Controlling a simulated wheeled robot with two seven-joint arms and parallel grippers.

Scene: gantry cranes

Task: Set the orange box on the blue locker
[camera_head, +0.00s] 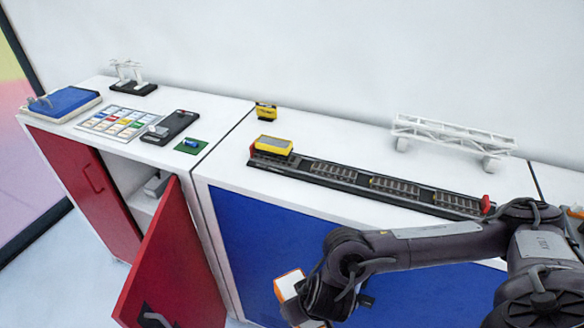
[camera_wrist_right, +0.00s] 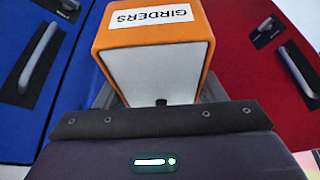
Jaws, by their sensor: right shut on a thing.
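The orange box (camera_wrist_right: 197,22) has a white end face and a label reading GIRDERS in the right wrist view. It also shows in the head view (camera_head: 291,283), partly hidden by my right arm. My right gripper (camera_wrist_right: 160,103) is shut on it, holding it in front of the lockers, below the top. In the head view the right gripper (camera_head: 307,300) is mostly covered by the arm. The blue locker (camera_head: 262,238) has a blue door and a white top. My left gripper is out of view.
On the blue locker's top are a model track (camera_head: 345,178) with a yellow wagon (camera_head: 273,145), a small yellow item (camera_head: 266,111) and a white gantry (camera_head: 455,133). The red locker (camera_head: 75,185) has one door (camera_head: 175,265) swung open. The white strip before the track is narrow.

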